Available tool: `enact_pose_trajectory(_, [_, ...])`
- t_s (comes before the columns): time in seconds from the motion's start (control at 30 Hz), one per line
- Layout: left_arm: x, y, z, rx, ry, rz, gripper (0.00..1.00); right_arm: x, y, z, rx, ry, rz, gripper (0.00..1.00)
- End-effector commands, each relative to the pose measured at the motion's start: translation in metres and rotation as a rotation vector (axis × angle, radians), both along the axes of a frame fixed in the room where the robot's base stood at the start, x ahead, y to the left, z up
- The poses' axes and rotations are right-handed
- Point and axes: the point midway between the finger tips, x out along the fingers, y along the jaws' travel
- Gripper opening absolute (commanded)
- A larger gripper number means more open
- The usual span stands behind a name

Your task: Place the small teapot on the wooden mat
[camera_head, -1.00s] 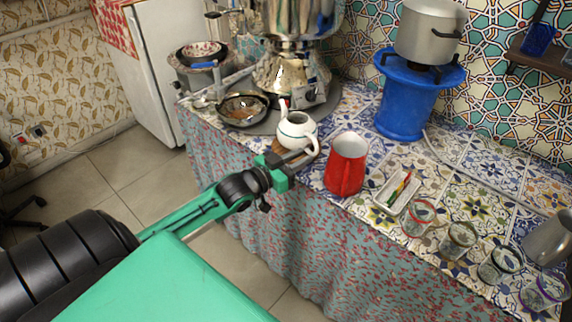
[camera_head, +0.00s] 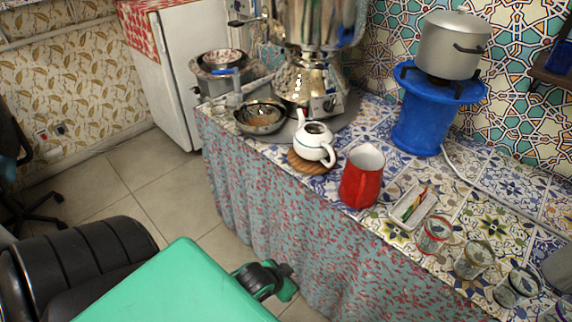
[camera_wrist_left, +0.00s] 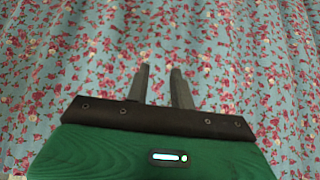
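The small white teapot (camera_head: 314,142) with dark trim stands upright near the counter's front edge. Its base overlaps the round wooden mat (camera_head: 299,163), whose bare part shows at the front left. The teapot looks set toward the mat's back right, and I cannot see its whole base. My left gripper (camera_head: 291,282) is low in front of the counter's cloth skirt, well away from the teapot. In the left wrist view its two fingers (camera_wrist_left: 161,82) stand a little apart with nothing between them. My right gripper is not in view.
A red pitcher (camera_head: 361,177) stands right of the teapot, then a small tray (camera_head: 412,206) and several glasses. The samovar (camera_head: 306,82) stands behind, with a strainer bowl (camera_head: 260,117) at left. A blue stand (camera_head: 424,118) holds a pot. The patterned cloth skirt (camera_head: 262,200) hangs below the counter.

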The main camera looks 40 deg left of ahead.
Motion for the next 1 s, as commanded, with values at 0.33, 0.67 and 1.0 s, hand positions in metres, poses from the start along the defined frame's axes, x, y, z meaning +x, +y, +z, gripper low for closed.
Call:
enact_pose_trajectory(0.33, [-0.1,-0.068,-0.064,0.039,0.424,-0.047,0.24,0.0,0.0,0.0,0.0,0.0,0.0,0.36])
enact_pose_trajectory(0.67, [-0.102,-0.069,-0.065,0.041,0.436,-0.049,0.24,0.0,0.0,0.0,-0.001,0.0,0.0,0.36])
enact_pose_trajectory(1.0, [-0.103,-0.069,-0.069,0.042,0.44,-0.05,0.24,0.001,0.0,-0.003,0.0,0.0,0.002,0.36])
